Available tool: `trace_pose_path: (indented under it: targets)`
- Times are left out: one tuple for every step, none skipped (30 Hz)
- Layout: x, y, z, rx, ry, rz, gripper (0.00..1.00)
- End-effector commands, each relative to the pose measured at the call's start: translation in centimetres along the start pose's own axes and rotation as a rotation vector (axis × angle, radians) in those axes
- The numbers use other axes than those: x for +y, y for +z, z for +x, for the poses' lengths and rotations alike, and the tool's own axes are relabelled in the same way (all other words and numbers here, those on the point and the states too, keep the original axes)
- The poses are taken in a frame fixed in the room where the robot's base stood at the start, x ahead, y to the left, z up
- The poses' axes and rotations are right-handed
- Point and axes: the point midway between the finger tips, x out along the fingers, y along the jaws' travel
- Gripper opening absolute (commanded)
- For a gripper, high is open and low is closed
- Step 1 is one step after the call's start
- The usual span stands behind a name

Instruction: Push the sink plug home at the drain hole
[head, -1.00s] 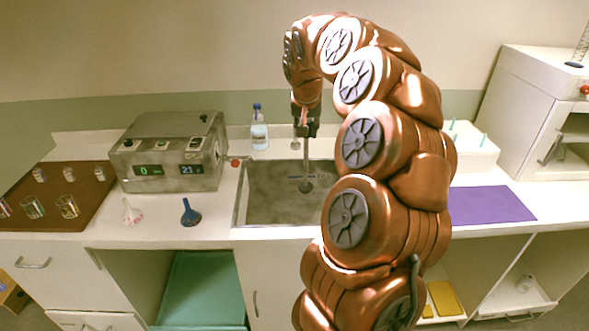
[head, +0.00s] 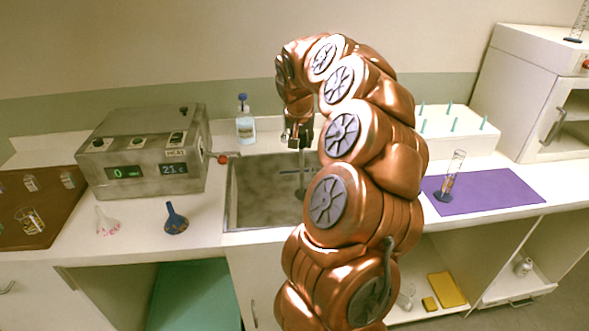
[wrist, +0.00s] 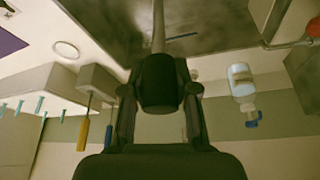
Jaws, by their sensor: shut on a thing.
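My gripper (head: 300,138) is over the back part of the sink (head: 250,206). In the wrist view (wrist: 160,112) its fingers are shut on the dark handle (wrist: 158,82) of a thing that I take for the sink plug. A thin grey rod (wrist: 158,30) runs from the handle down into the basin. In the head view the rod (head: 303,166) stands about upright. Its lower end is dark and partly behind my arm. The drain hole is not visible, so I cannot tell whether the plug is seated in it.
A blue-capped bottle (head: 245,124) stands behind the sink. A grey heater box (head: 145,150), a blue funnel (head: 174,218) and a pale funnel (head: 106,221) are to the left. A purple mat (head: 500,190) with a cylinder (head: 452,175) and a white peg rack (head: 455,140) are to the right.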

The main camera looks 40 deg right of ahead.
Motion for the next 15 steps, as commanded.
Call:
trace_pose_path:
  targets:
    - [0.0,1.1,2.3,-0.005,0.0,-0.004,0.0]
    - [-0.1,1.5,3.1,-0.006,-0.001,-0.004,0.0]
    - [-0.1,2.0,4.2,-0.005,-0.003,-0.005,0.0]
    - [-0.3,2.4,4.8,-0.004,-0.006,-0.007,0.0]
    - [-0.4,2.7,5.4,-0.004,-0.01,-0.008,0.0]
    - [-0.6,3.1,6.1,-0.004,-0.013,-0.01,0.0]
    - [-0.6,3.4,6.5,-0.005,-0.014,-0.011,0.0]
    - [-0.7,3.5,6.8,-0.005,-0.016,-0.012,0.0]
    - [-0.7,3.7,7.1,-0.005,-0.018,-0.011,0.0]
    - [-0.8,3.8,7.2,-0.004,-0.019,-0.011,0.0]
    - [-0.8,3.8,7.3,-0.004,-0.021,-0.01,0.0]
    - [-0.8,3.8,7.4,-0.003,-0.022,-0.009,0.0]
    - [-0.8,3.8,7.4,-0.003,-0.022,-0.009,0.0]
    - [-0.8,3.8,7.4,-0.003,-0.022,-0.009,0.0]
    - [-0.8,3.8,7.3,-0.002,-0.022,-0.009,0.0]
